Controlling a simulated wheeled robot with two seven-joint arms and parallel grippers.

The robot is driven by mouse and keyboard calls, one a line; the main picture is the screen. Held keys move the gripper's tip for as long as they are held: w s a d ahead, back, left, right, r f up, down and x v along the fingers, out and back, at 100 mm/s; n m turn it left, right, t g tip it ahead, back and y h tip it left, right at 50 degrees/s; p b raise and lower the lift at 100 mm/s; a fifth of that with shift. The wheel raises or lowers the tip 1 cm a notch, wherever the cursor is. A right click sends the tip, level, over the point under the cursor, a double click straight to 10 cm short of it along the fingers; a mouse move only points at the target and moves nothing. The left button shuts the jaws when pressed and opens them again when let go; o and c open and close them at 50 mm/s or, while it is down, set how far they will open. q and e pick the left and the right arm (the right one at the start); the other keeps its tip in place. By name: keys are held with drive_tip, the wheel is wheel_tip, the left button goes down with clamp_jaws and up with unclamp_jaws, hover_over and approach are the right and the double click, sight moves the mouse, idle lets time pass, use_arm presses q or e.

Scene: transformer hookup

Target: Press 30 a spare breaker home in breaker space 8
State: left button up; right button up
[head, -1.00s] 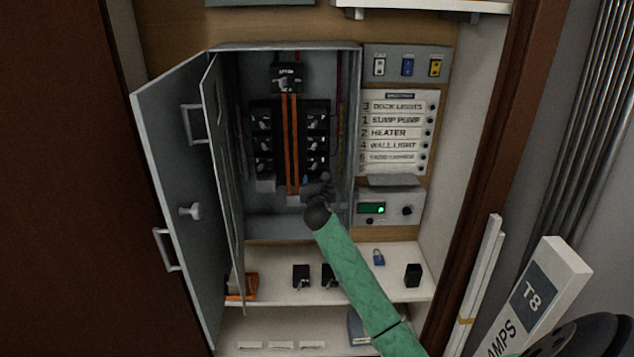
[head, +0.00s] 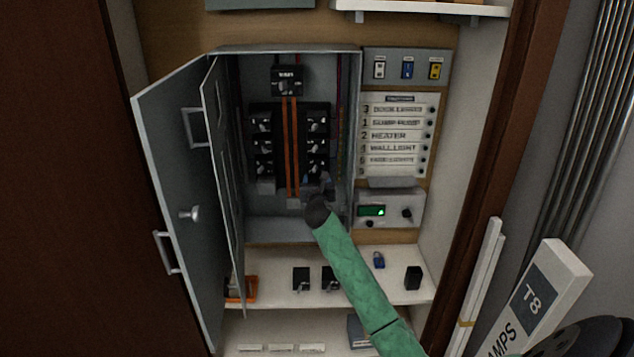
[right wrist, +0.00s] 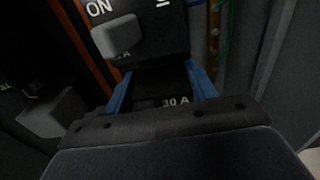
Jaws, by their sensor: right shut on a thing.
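The open grey breaker panel (head: 285,228) holds two columns of black breakers beside orange bus bars (head: 289,150). My right gripper (head: 318,186) is at the bottom of the right column, just below the lowest breaker seen there (head: 317,163). In the right wrist view its blue fingers (right wrist: 162,88) are shut on a black breaker marked 30 A (right wrist: 174,101). A breaker with an ON mark (right wrist: 125,35) sits right above it. The gripper hides most of the held breaker in the head view, so I cannot tell whether it is fully seated. My left gripper is not in view.
The panel's door (head: 175,190) and inner cover (head: 222,170) stand open at the left. A meter box (head: 388,211) is right of the panel.

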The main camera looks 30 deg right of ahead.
drive_tip(key=shift+w+d+r, duration=0.1)
drive_tip(key=o, duration=1)
drive_tip(key=shift+o, duration=0.5)
drive_tip(key=shift+s+a+p, duration=0.3)
drive_tip(key=shift+s+p, duration=0.05)
drive_tip(key=shift+s, duration=0.05)
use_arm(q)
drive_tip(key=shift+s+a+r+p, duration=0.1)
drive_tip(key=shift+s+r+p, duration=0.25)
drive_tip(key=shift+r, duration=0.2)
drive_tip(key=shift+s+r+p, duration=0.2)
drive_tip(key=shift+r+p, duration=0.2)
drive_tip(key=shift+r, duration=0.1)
use_arm(e)
drive_tip(key=v, duration=0.4)
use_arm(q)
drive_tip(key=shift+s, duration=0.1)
